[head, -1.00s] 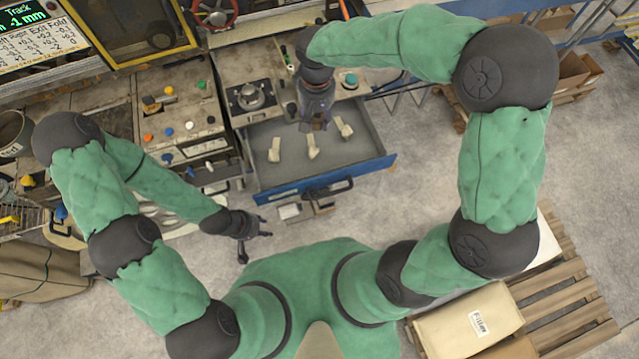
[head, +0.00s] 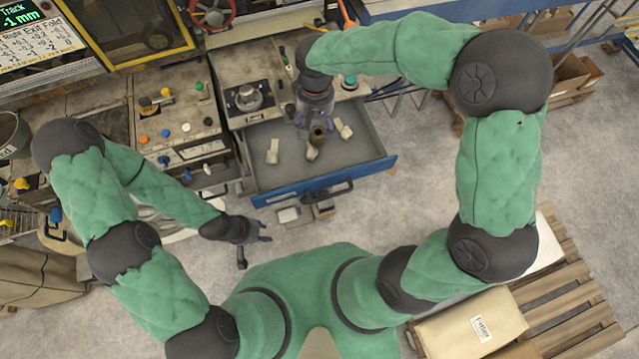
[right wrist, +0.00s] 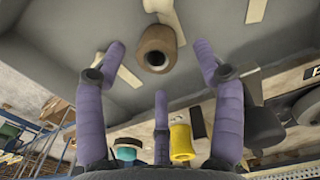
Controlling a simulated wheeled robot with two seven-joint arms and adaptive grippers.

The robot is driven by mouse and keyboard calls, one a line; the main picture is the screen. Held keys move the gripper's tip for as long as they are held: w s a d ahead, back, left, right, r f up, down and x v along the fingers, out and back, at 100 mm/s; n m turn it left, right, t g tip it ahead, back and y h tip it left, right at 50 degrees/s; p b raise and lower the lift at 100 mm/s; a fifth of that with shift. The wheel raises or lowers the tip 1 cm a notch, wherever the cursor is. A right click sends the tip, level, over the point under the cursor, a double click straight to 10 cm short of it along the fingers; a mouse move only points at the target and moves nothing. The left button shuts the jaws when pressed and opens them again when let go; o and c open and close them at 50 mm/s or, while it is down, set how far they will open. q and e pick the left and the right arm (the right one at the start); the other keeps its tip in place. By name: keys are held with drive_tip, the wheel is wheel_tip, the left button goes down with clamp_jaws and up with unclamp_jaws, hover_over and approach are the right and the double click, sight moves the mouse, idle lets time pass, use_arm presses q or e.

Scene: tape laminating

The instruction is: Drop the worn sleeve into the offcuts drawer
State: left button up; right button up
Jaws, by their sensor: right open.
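The worn sleeve (head: 318,133), a brown hollow cylinder, is at the offcuts drawer (head: 345,184), just below my right gripper (head: 314,120). In the right wrist view the sleeve (right wrist: 157,48) shows its open end, beyond the spread purple fingers and apart from them. I cannot tell whether it rests on the drawer floor or is still in the air. My right gripper is open over the pulled-out, blue-fronted drawer. My left gripper (head: 258,238) is empty with fingers spread, left of and in front of the drawer.
Pale offcuts (head: 272,152) lie in the drawer, with another piece (head: 343,128) at its right. A bench with coloured knobs (head: 180,125) stands to the left. A pallet with a paper sack (head: 465,330) is at the lower right. The floor right of the drawer is clear.

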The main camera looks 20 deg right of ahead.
wheel_tip(320, 180, up, 12)
idle(0.6)
idle(0.4)
